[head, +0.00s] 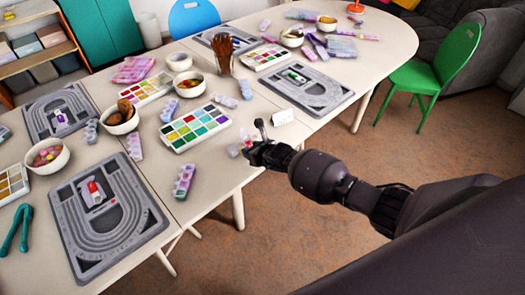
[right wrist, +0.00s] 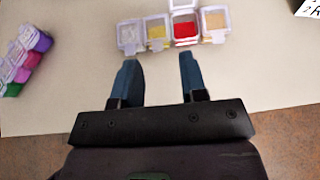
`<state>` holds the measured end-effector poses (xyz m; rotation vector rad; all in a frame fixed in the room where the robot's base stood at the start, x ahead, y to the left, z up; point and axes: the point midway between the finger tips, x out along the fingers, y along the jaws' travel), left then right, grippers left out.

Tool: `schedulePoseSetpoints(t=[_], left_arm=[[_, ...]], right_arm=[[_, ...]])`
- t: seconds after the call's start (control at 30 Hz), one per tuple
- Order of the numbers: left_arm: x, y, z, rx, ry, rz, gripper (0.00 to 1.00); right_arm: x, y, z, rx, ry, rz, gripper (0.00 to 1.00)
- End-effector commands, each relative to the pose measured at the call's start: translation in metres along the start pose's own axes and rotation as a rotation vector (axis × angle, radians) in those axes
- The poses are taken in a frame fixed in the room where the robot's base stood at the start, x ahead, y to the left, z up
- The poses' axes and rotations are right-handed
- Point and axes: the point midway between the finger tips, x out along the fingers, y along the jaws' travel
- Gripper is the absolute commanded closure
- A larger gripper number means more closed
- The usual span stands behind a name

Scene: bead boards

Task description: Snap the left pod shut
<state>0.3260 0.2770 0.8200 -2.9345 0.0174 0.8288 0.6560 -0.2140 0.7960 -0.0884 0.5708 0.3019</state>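A row of small clear pods (right wrist: 157,32) lies at the top of the right wrist view, with whitish, yellow, red and tan contents. The red pod (right wrist: 185,30) looks open, its clear lid (right wrist: 183,5) raised behind it. The leftmost pod (right wrist: 130,37) has a pale content; I cannot tell whether its lid is fully shut. My right gripper (right wrist: 158,62) is open and empty, its fingers apart just short of the row. In the head view my right gripper (head: 254,148) is at the table's front edge and partly hides the row. My left gripper is not in view.
Another pod strip (right wrist: 20,58) lies left in the right wrist view. A white card (head: 283,117) stands beyond the gripper. A bead tray of many colours (head: 194,127) and grey bead boards (head: 108,215) lie on the table. Bare tabletop surrounds the pod row.

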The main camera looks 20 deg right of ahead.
Motion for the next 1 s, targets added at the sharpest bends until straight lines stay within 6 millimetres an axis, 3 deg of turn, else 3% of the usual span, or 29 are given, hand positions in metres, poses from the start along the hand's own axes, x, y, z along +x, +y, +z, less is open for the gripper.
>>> schedulePoseSetpoints(t=[0.5,1.0], left_arm=[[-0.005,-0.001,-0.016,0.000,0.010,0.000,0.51],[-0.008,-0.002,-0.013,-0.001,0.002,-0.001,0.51]], right_arm=[[-0.070,0.000,0.000,0.000,0.000,0.000,0.61],[-0.081,0.000,0.000,-0.001,0.000,0.000,0.61]])
